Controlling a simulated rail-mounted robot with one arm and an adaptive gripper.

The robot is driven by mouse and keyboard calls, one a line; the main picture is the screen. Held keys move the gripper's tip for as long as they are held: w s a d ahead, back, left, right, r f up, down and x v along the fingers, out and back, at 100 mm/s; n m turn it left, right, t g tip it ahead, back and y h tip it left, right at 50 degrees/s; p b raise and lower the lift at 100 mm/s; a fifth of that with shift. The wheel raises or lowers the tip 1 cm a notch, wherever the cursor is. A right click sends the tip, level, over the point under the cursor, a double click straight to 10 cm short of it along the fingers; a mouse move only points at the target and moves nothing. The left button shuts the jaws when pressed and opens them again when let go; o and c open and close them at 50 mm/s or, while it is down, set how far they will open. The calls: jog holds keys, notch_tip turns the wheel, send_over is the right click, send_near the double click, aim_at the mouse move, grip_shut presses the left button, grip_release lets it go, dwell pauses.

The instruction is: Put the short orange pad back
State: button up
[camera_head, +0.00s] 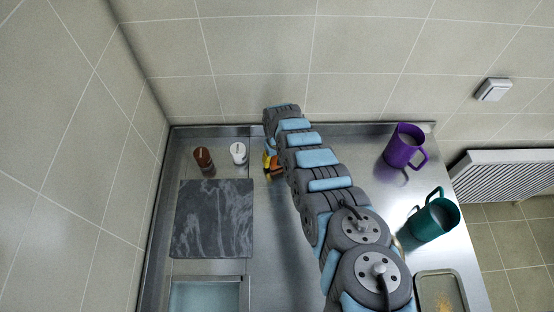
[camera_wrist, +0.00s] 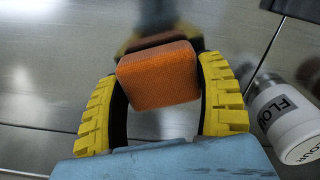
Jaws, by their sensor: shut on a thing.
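The short orange pad (camera_wrist: 158,76) is a small block with rounded edges. In the wrist view it sits between the two yellow ribbed fingers of my gripper (camera_wrist: 162,88), which is shut on it. Behind the pad is a blurred orange and dark patch, perhaps its reflection in the steel; I cannot tell whether the pad touches the surface. In the head view my gripper (camera_head: 268,165) is low over the back part of the steel counter, mostly hidden by my arm. Only a small orange bit of the pad (camera_head: 277,172) shows there.
A white jar (camera_head: 238,152) labelled FLOUR (camera_wrist: 283,115) stands close by my gripper. A brown jar (camera_head: 203,158) stands further left, behind a dark marbled board (camera_head: 213,218). A purple mug (camera_head: 402,147), green mug (camera_head: 432,218) and tray (camera_head: 442,290) are on the right.

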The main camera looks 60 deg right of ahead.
jog(key=shift+f, duration=0.1)
jog(key=shift+f, duration=0.1)
jog(key=o, duration=1.2)
jog(key=shift+s+r+p, duration=0.1)
jog(key=shift+r+p, duration=0.7)
jog(key=shift+r, duration=1.55)
notch_tip(320, 180, up, 8)
jog(key=shift+f, duration=0.15)
